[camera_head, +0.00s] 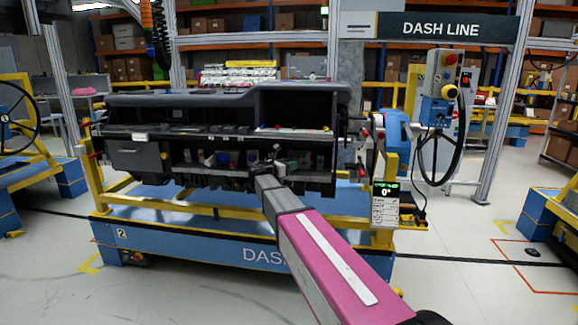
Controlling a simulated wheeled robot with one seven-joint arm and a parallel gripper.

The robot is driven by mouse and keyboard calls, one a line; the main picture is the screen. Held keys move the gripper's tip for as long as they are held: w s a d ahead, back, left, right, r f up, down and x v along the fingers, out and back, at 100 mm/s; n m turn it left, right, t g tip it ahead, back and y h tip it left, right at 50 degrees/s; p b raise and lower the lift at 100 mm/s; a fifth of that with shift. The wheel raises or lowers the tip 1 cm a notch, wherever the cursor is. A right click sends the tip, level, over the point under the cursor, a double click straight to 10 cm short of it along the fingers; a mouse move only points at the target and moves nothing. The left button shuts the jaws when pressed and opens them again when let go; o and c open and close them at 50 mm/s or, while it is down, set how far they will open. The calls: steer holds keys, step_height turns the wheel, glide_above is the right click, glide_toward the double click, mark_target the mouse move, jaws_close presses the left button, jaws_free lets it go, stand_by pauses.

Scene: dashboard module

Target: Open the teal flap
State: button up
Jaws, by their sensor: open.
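The dark dashboard module (210,101) is held on a yellow and blue stand. Its lower front has an open bay with several small coloured parts. A small greenish patch (291,163) shows in that bay just right of my gripper; it may be the teal flap, but it is too small and too covered to tell its shape or whether it is open. My gripper (273,155) is at the module's front, right of its middle, with its jaws open. I see nothing held in it. I cannot tell whether it touches the module. My pink and grey arm hides part of the lower edge.
A dark closed box front (136,157) is at the module's left. A yellow rail (180,205) runs below the module above the blue base (190,245). A small display (385,204) and a blue rotary unit (395,130) stand at the right end. Grey floor is clear in front.

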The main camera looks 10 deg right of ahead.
steer(key=shift+c, duration=0.3)
jaws_close()
steer(key=shift+w+a+m+g+h, duration=0.4)
steer(key=shift+a+m+g, duration=0.3)
steer(key=shift+m+g, duration=1.1)
steer(key=shift+w+a+m+g+h, duration=0.15)
steer(key=shift+a+m+g+h, duration=0.7)
steer(key=shift+g, duration=1.6)
steer(key=shift+w+a+m+g+h, duration=0.15)
steer(key=shift+w+a+m+g, duration=0.25)
steer(key=shift+m+g, duration=1.5)
steer(key=shift+s+a+g, duration=0.15)
steer(key=shift+g, duration=0.4)
steer(key=shift+o, duration=0.3)
jaws_free()
